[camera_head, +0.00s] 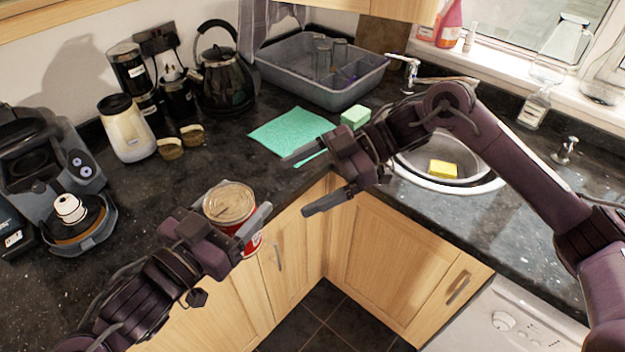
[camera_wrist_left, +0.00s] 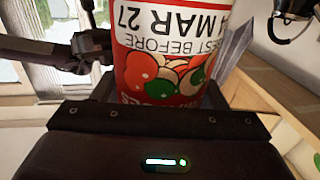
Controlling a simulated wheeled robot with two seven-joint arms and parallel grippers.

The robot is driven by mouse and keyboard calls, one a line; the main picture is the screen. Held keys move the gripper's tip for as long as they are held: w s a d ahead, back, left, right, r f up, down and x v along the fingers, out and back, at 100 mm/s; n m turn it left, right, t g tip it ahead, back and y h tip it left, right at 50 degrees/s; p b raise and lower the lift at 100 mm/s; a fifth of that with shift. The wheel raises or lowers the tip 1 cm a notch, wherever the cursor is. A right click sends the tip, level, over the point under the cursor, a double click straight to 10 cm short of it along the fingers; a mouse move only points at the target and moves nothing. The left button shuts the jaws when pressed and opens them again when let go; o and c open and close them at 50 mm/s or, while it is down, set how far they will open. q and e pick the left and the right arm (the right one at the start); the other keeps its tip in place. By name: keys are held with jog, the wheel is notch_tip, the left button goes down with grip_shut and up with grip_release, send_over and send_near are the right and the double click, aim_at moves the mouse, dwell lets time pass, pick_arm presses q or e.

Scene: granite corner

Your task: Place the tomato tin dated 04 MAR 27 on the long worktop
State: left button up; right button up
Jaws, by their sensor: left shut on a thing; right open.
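The tomato tin (camera_head: 229,203) is red and white with a plain metal lid. It is upright, held near the front edge of the left-hand dark granite worktop (camera_head: 60,300), with its lower part seen against the cupboard fronts. My left gripper (camera_head: 234,226) is shut around its side. In the left wrist view the tin (camera_wrist_left: 165,70) shows an upside-down label with "BEST BEFORE", "MAR 27" and pictured tomatoes; the day is partly cut off. My right gripper (camera_head: 297,186) is open and empty near the worktop's inner corner. Another worktop stretch (camera_head: 440,220) runs along the sink side.
A green cloth (camera_head: 290,132), grey dish tub (camera_head: 320,85) and sink (camera_head: 480,188) with yellow sponge (camera_head: 443,170) lie toward the corner and right.

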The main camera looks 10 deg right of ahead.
pick_arm(q)
jog(key=shift+r, duration=0.1)
pick_arm(e)
jog(key=shift+g+h, duration=0.3)
jog(key=x, duration=0.3)
jog(key=s+x, duration=0.1)
jog(key=x, duration=0.3)
jog(key=s+x, duration=0.1)
jog(key=x, duration=0.3)
jog(key=shift+s+a+r, duration=0.1)
jog(key=shift+r, duration=0.2)
jog(key=shift+c, duration=0.3)
jog(key=shift+n, duration=0.3)
jog(key=c, duration=1.2)
pick_arm(q)
jog(key=o, duration=1.4)
pick_arm(e)
jog(key=shift+r, duration=0.1)
jog(key=shift+c, duration=0.7)
pick_arm(q)
jog(key=shift+d, duration=0.1)
jog(key=shift+s+d, duration=0.1)
jog(key=shift+s, duration=0.05)
pick_arm(e)
jog(key=shift+a, duration=0.1)
